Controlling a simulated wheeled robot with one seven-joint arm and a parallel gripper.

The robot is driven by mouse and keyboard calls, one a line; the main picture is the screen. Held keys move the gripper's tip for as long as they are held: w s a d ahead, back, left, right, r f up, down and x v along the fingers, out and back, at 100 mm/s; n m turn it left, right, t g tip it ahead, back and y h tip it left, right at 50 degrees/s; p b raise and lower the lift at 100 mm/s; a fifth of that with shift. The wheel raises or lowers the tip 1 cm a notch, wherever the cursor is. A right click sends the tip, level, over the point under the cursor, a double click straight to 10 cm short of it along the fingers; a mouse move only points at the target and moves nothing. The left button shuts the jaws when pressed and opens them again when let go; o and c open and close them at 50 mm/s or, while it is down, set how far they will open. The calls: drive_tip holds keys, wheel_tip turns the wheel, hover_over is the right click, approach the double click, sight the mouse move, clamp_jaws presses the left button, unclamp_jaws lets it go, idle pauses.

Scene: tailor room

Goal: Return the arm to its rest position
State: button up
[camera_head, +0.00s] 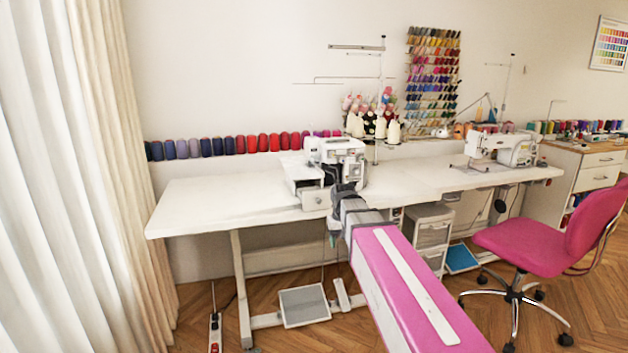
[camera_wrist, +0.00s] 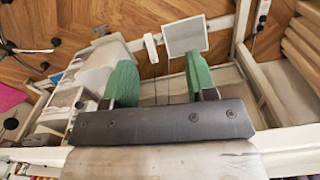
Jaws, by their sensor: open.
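My arm, with a pink cover and white strip, reaches from the bottom of the head view toward the front edge of the white sewing table (camera_head: 225,195). My gripper (camera_head: 334,238) is at its far end, at the table's front edge, mostly hidden behind my wrist. In the wrist view, the two green fingers of my gripper (camera_wrist: 160,82) stand wide apart. Nothing is between them except the view down to the floor and thin rods below the table. The white overlock machine (camera_head: 337,158) stands on the table just behind my wrist.
A pink chair (camera_head: 535,245) stands on the right. A second sewing machine (camera_head: 500,148) is on the table's right part. A foot pedal (camera_head: 303,305) lies below the table and shows in the wrist view (camera_wrist: 187,35). A curtain (camera_head: 95,170) hangs left. The table's left part is clear.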

drive_tip(key=s+d+f+m, duration=0.1)
drive_tip(key=s+d+f, duration=0.4)
drive_tip(key=f, duration=0.3)
drive_tip(key=s+d+f, duration=0.4)
drive_tip(key=s+f, duration=0.4)
drive_tip(key=f, duration=0.1)
drive_tip(key=shift+s+d+f+m, duration=0.2)
drive_tip(key=shift+d+f+m, duration=0.1)
drive_tip(key=shift+d+m, duration=0.1)
